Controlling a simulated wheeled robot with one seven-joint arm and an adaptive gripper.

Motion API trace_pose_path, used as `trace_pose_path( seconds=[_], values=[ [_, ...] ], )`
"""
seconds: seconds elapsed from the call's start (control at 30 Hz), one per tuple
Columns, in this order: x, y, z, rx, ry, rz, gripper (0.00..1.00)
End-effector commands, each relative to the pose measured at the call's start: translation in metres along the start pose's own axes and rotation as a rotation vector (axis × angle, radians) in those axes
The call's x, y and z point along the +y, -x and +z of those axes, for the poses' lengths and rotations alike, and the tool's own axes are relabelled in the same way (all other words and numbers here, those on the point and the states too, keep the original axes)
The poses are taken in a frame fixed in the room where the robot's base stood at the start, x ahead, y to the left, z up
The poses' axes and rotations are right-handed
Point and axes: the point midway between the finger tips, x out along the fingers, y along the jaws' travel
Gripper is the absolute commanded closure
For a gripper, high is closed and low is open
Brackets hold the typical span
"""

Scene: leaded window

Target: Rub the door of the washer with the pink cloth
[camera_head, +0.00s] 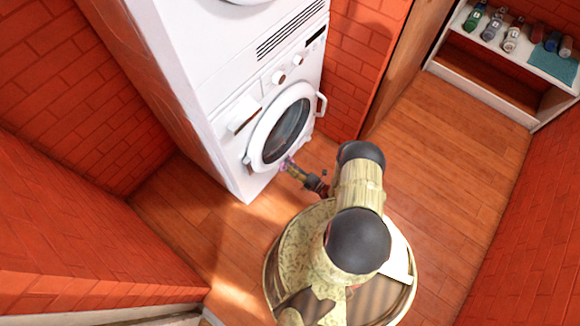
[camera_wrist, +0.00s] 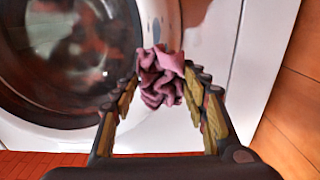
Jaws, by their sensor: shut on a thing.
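The washer (camera_head: 212,152) is white and stands against the brick wall, the lower of two stacked machines. Its round door (camera_head: 284,130) has dark glass and a white rim, and looks closed. In the wrist view the door (camera_wrist: 65,50) fills the upper left. My gripper (camera_head: 289,166) is low in front of the door's bottom edge. In the wrist view my gripper (camera_wrist: 160,85) is shut on the crumpled pink cloth (camera_wrist: 160,76), which bunches between the fingertips. The cloth is at the lower right rim of the door in that view; I cannot tell whether it touches.
A second white machine (camera_head: 220,40) sits on top of the washer. A white shelf (camera_head: 485,92) with several bottles (camera_head: 493,24) and a teal cloth (camera_head: 553,64) stands at the upper right. The wooden floor (camera_head: 450,165) between is clear. Brick walls (camera_head: 50,190) close in on the left.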

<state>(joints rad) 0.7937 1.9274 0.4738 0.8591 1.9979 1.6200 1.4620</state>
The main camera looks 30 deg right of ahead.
Motion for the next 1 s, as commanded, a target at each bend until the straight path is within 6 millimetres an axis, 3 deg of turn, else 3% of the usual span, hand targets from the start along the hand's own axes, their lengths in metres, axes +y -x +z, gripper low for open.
trace_pose_path(
  seconds=[0.57,1.0],
  values=[
    [0.000,-0.008,0.001,0.000,0.000,0.000,0.76],
    [0.000,-0.008,0.030,0.000,0.000,0.000,0.76]
  ],
)
